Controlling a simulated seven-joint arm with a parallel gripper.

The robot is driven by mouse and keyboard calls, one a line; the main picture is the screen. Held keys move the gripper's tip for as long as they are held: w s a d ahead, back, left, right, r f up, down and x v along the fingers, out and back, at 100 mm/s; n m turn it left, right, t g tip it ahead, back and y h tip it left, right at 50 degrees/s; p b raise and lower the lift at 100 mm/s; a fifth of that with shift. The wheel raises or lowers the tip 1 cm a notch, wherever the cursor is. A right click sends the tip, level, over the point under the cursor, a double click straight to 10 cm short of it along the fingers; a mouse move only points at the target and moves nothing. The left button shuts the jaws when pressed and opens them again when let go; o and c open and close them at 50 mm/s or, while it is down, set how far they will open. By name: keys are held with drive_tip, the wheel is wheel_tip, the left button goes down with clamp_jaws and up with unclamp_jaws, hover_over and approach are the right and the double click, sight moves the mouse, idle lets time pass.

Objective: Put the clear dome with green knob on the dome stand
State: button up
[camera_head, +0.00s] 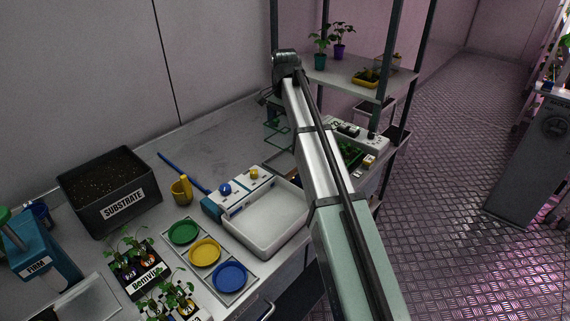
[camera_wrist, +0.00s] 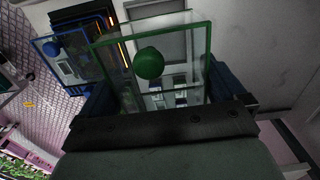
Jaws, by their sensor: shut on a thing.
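The clear dome with green knob (camera_wrist: 149,62) is box-shaped with green edges. In the wrist view it sits between the two fingers of my gripper (camera_wrist: 160,92), which is shut on it. The knob faces the wrist camera. In the head view the dome shows as a small green outline (camera_head: 278,138) below the end of my arm, over the back part of the bench. I cannot tell there whether it touches the bench. I cannot make out the dome stand with certainty in either view.
A clear blue-edged dome with a blue knob (camera_wrist: 52,48) is beside the held dome, near a dark unit with orange strips (camera_wrist: 98,24). A white tray (camera_head: 246,241), a substrate box (camera_head: 83,211) and coloured dishes (camera_head: 204,252) stand on the bench. A plant shelf (camera_head: 345,75) rises at the back.

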drive_tip(key=shift+f, duration=5)
drive_tip(key=shift+f, duration=0.1)
drive_tip(key=o, duration=0.7)
drive_tip(key=shift+c, duration=0.2)
wheel_tip(320, 180, up, 12)
drive_tip(key=shift+r, duration=0.1)
